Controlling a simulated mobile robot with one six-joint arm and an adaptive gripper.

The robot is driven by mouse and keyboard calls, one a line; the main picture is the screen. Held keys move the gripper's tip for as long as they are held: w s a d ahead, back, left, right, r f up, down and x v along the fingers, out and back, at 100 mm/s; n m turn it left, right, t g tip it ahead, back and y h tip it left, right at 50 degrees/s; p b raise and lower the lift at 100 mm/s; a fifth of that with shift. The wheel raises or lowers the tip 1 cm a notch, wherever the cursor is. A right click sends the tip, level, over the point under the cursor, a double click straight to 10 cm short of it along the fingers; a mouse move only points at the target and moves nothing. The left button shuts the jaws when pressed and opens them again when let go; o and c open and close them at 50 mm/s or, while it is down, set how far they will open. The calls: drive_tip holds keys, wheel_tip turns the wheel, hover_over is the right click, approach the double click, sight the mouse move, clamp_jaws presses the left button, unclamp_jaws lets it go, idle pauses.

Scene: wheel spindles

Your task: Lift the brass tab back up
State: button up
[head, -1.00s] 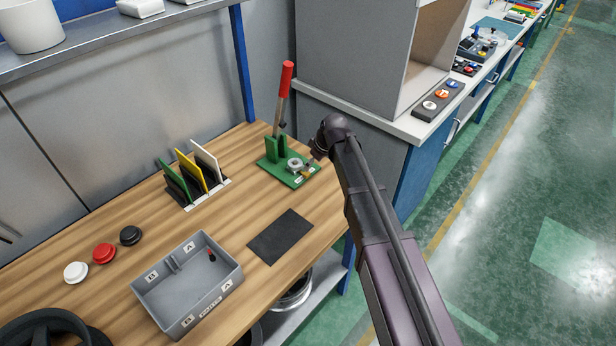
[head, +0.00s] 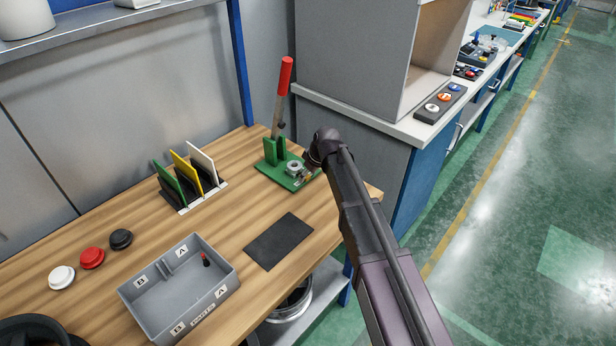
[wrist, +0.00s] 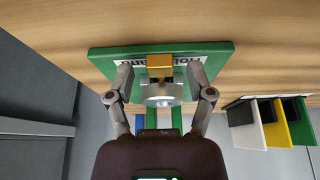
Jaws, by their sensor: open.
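The brass tab (wrist: 159,66) shows in the wrist view as a small gold block at the edge of a round silver part (wrist: 162,93) on the green fixture base (wrist: 222,56). My gripper (wrist: 160,76) is open, with one finger on each side of the tab and the silver part. I cannot tell whether either finger touches them. In the head view the green fixture (head: 285,172) stands at the bench's far right corner, its red-handled lever (head: 285,85) upright. My gripper (head: 312,173) is at its right side there, and my wrist hides part of the tab area.
A rack with green, yellow and white plates (head: 203,160) stands left of the fixture. A black mat (head: 280,240) and a grey lettered bin (head: 140,302) lie nearer. A grey cabinet (head: 350,55) rises behind. Red, white and black knobs sit at left.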

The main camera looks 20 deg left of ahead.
clamp_jaws()
drive_tip(key=shift+r+p, duration=0.65)
unclamp_jaws()
drive_tip(key=shift+f, duration=0.2)
idle(0.4)
